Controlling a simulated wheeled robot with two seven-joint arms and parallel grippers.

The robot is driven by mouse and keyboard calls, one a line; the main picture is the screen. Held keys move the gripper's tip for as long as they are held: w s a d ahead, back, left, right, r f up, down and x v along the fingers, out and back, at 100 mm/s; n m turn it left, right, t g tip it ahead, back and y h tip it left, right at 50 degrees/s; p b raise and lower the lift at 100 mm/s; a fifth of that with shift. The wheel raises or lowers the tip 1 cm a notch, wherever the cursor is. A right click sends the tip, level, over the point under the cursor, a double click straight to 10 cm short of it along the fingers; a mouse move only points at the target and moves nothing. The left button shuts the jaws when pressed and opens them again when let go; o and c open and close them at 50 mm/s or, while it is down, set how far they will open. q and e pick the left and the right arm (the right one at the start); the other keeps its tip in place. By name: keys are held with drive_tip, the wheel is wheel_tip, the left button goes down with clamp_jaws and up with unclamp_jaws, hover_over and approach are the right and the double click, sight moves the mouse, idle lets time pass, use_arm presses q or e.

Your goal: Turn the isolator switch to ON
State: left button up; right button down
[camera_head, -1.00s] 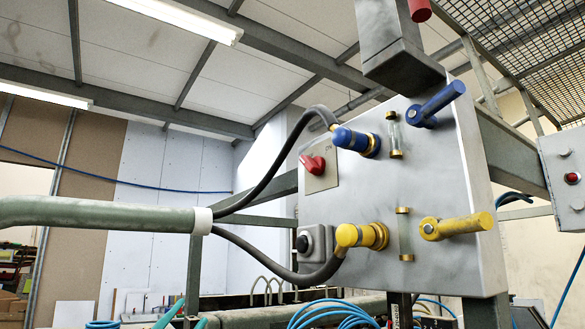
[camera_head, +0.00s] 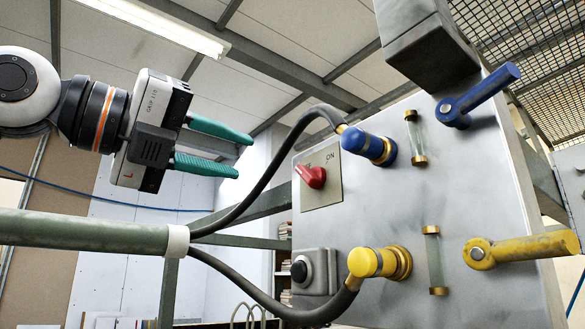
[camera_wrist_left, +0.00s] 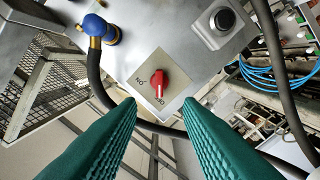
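The isolator switch is a red knob (camera_head: 312,175) on a square light plate (camera_head: 323,186) at the upper left of the grey panel. ON is printed at the plate's upper right. My right gripper is in neither current view.
A blue connector (camera_head: 366,145) and a yellow connector (camera_head: 376,263) with black hoses sit near the switch. A black button (camera_head: 300,270) is below it. Blue (camera_head: 480,97) and yellow (camera_head: 520,250) levers are farther right. A green pipe (camera_head: 90,231) runs below my left gripper.

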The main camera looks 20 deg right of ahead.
sight(302, 173)
use_arm(q)
drive_tip(key=p+x, duration=0.3)
drive_tip(key=x, duration=0.6)
drive_tip(key=shift+w+d+p, duration=0.1)
drive_tip(key=shift+d+p, duration=0.15)
drive_tip(key=shift+p, duration=0.05)
drive_tip(key=shift+w+d, duration=0.15)
drive_tip(key=shift+d, duration=0.35)
drive_tip(key=shift+f, duration=0.1)
clamp_jaws()
